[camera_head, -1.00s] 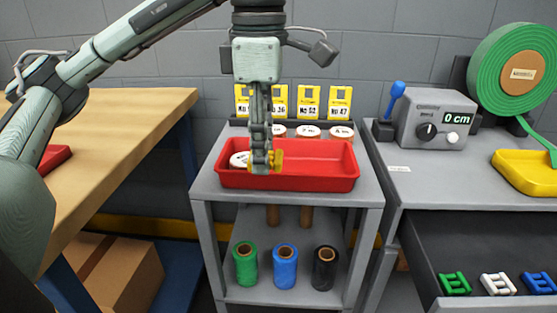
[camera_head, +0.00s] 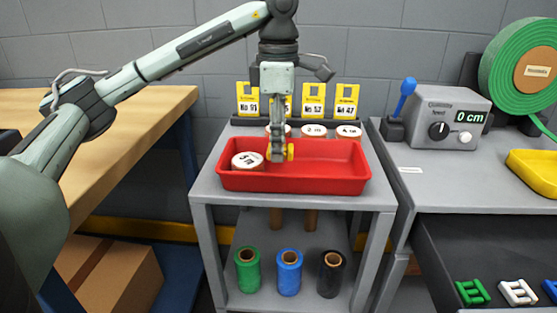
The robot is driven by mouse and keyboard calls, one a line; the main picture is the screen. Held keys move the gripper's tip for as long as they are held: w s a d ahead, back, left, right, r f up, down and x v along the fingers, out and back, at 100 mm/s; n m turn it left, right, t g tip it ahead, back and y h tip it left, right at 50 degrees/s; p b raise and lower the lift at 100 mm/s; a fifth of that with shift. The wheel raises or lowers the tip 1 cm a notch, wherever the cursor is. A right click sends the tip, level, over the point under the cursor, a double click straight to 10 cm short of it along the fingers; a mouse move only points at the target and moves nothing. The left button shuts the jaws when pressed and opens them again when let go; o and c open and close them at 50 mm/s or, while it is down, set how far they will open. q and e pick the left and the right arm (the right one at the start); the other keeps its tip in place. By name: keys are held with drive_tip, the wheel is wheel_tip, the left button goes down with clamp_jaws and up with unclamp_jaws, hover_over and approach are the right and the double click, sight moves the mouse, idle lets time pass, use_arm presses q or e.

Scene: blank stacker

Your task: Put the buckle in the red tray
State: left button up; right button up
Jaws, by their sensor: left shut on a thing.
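The red tray (camera_head: 315,183) sits on top of the grey cart. My left gripper (camera_head: 277,156) comes down over the tray and is shut on a yellow buckle (camera_head: 289,152). The fingers hide part of the buckle. Whether the buckle touches the tray floor cannot be told. A white labelled disc (camera_head: 247,161) lies in the tray's left part, beside the gripper. My right gripper is not in view.
White discs (camera_head: 348,131) and yellow number cards (camera_head: 346,100) stand behind the tray. A grey measuring device (camera_head: 448,118) and yellow tray (camera_head: 535,170) are on the right bench. Buckles lie in the open drawer (camera_head: 450,255). A wooden table (camera_head: 110,165) is at left.

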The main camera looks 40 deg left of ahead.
use_arm(q)
drive_tip(key=shift+f, duration=2.05)
drive_tip(key=shift+f, duration=0.2)
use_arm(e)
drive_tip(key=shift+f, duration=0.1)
use_arm(q)
drive_tip(key=o, duration=0.9)
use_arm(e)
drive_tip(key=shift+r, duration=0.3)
use_arm(q)
drive_tip(key=shift+o, duration=0.2)
drive_tip(key=shift+r, duration=0.1)
drive_tip(key=shift+w+a+r, duration=0.1)
drive_tip(key=shift+r, duration=0.1)
wheel_tip(320, 180, up, 7)
drive_tip(key=shift+f+p, duration=0.15)
drive_tip(key=shift+p, duration=0.25)
wheel_tip(320, 180, up, 5)
drive_tip(key=shift+f+p, duration=0.1)
drive_tip(key=shift+p, duration=0.85)
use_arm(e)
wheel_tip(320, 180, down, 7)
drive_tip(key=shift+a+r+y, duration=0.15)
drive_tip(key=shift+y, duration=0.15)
